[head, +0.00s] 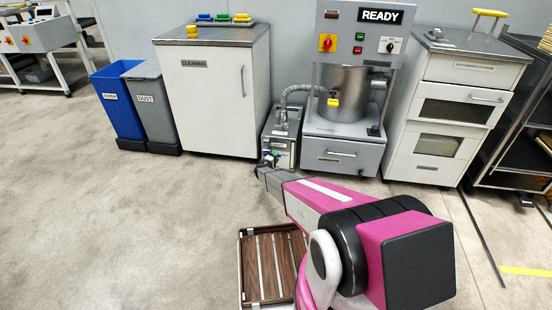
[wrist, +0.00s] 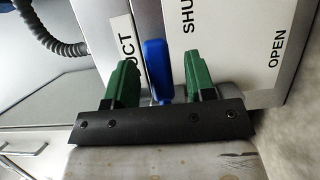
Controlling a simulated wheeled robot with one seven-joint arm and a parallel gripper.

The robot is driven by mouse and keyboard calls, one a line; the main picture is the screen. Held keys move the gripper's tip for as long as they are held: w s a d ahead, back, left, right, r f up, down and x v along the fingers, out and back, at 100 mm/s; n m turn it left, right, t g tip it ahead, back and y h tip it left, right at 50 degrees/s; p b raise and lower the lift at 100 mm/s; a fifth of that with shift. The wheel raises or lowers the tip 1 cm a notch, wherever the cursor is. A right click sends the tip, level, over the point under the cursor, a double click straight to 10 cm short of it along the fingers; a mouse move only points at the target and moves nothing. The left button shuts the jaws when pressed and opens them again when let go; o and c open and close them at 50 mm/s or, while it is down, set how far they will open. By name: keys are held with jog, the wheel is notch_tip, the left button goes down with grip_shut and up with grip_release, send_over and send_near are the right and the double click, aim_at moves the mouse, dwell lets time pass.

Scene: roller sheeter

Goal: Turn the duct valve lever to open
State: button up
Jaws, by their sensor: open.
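The blue duct valve lever (wrist: 154,60) shows in the wrist view, upright in the picture in front of a pale panel. It lies beside the DUCT label (wrist: 127,42) and the SHUT label (wrist: 190,18). The OPEN label (wrist: 277,50) is farther right. My gripper (wrist: 161,66) has two green fingers, open, one on each side of the lever, with a visible gap to each. The lever's lower end is hidden behind the gripper's dark bar. In the head view my gripper (head: 268,160) is at the front of the small grey duct unit (head: 284,121), largely covering its lower front.
A grey hose (head: 295,88) links the duct unit to the machine with the READY sign (head: 380,16). A white cleaning cabinet (head: 210,100) stands close on the left, a drawer cabinet (head: 445,105) on the right. A wood-slatted cart (head: 262,270) sits beside my arm. The left floor is clear.

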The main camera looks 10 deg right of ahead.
jog(key=shift+w+d, duration=0.1)
jog(key=shift+d, duration=0.05)
grip_shut()
jog(key=shift+f, duration=0.1)
jog(key=w+a+f+m+y, duration=0.2)
jog(key=a+f+m+y, duration=0.5)
jog(key=m, duration=0.6)
jog(key=shift+m+g+y, duration=0.3)
dwell(0.7)
jog(key=shift+w, duration=0.1)
grip_release()
